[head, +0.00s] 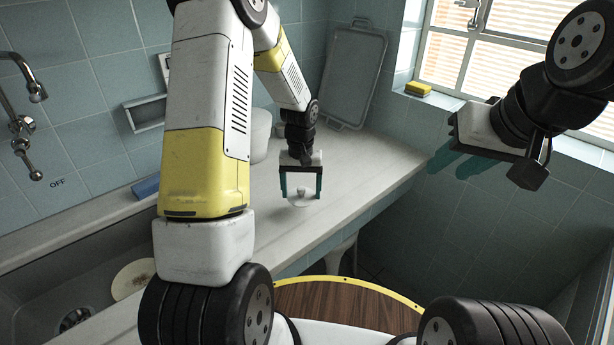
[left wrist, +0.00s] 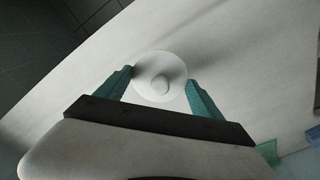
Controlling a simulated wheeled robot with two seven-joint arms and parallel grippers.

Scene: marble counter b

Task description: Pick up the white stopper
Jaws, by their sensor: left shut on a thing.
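The white stopper (head: 301,198) is a round pale disc with a small knob on top. It is at the counter in the middle of the head view; I cannot tell whether it touches the surface. My left gripper (head: 301,192) points down over it, with one teal finger on each side. In the left wrist view the stopper (left wrist: 160,78) sits between the two teal fingertips (left wrist: 162,82), its disc knob-side toward the camera. The left gripper is shut on it. My right gripper (head: 452,168) is raised at the right, its teal fingers apart and empty.
The pale counter (head: 370,165) is clear to the right of the stopper. A white canister (head: 261,130) and a leaning tray (head: 352,78) stand behind. A sink with a plate (head: 132,278) is at left. A yellow sponge (head: 418,88) lies on the windowsill.

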